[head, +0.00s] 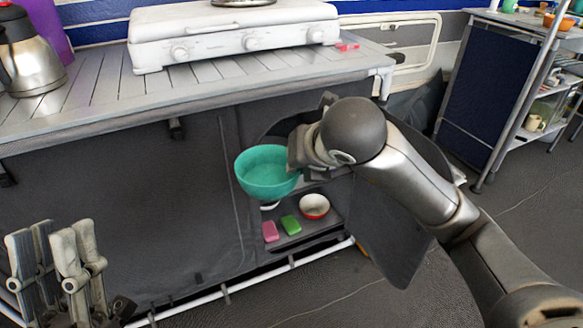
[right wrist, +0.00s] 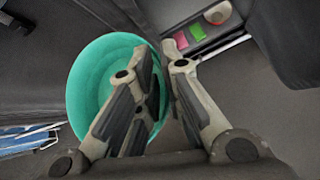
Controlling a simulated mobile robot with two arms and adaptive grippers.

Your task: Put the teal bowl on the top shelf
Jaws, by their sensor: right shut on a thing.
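The teal bowl (head: 265,174) is upright and raised in front of the opening of the cabinet under the counter. My right gripper (head: 300,148) is at its right side, and the hand partly hides the opening. In the right wrist view the two fingers (right wrist: 158,55) are closed on the rim of the teal bowl (right wrist: 95,75). An upper shelf (head: 338,172) shows only as a sliver behind the bowl and hand. My left gripper (head: 55,240) is at the lower left, empty, with its fingers apart.
The lower shelf (head: 315,229) holds a pink block (head: 270,231), a green block (head: 290,224) and a red-and-white bowl (head: 314,206). A dark cloth flap (head: 390,225) hangs right of the opening. The counter (head: 100,110) above bears a white stove (head: 230,35) and a metal jug (head: 30,60).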

